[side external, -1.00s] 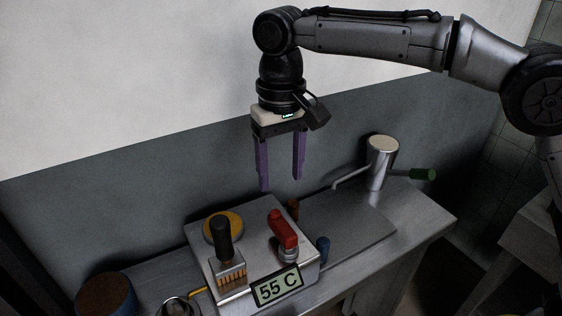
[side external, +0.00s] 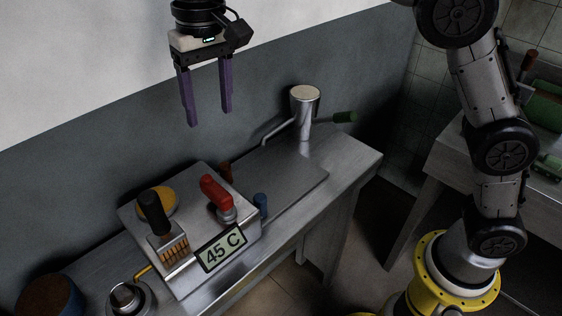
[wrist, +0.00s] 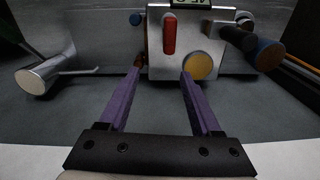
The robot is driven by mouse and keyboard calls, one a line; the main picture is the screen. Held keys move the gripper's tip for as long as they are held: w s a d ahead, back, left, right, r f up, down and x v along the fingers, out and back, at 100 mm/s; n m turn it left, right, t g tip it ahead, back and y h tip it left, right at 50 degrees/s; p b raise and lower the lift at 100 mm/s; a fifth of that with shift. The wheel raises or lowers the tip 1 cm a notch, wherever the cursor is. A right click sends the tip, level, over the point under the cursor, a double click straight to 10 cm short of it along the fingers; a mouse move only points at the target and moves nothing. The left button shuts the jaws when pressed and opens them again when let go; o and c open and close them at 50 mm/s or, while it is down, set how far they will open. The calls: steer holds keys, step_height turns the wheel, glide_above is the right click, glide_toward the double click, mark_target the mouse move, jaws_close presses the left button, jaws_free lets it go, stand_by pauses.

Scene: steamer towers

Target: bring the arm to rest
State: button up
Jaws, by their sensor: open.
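My gripper (side external: 210,122) has two purple fingers and hangs at the upper left of the side view, pointing down. It is well above the steamer box and apart from everything. In the wrist view my gripper (wrist: 157,72) shows its fingers spread with nothing between them. The steel steamer box (side external: 248,228) stands on the bench with a red handle (side external: 214,192), a black handle (side external: 153,212), a yellow round disc (side external: 166,200) and a display (side external: 222,247) reading 45 C. The red handle also shows in the wrist view (wrist: 169,35).
A blue knob (side external: 260,204) is beside the box. A dark drum (side external: 48,297) and a small round steel vessel (side external: 128,299) are at lower left. The air around my gripper is clear.

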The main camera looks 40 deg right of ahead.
steer(key=s+d+r+m+t, duration=0.15)
steer(key=s+d+r, duration=0.25)
steer(key=s+d, duration=0.4)
steer(key=s+d+r+m+t, duration=0.1)
steer(key=s+d+r+t, duration=0.15)
steer(key=s+d, duration=0.6)
steer(key=s+d+f+n, duration=0.1)
steer(key=s+d+f, duration=0.2)
steer(key=f, duration=0.4)
steer(key=s+d+f+n+t, duration=0.1)
steer(key=s+d+f+n, duration=0.1)
steer(key=s+d+f, duration=0.2)
step_height(320, 180, down, 3)
steer(key=shift+s+d+r, duration=0.1)
steer(key=shift+s+d, duration=0.1)
steer(key=shift+s, duration=1)
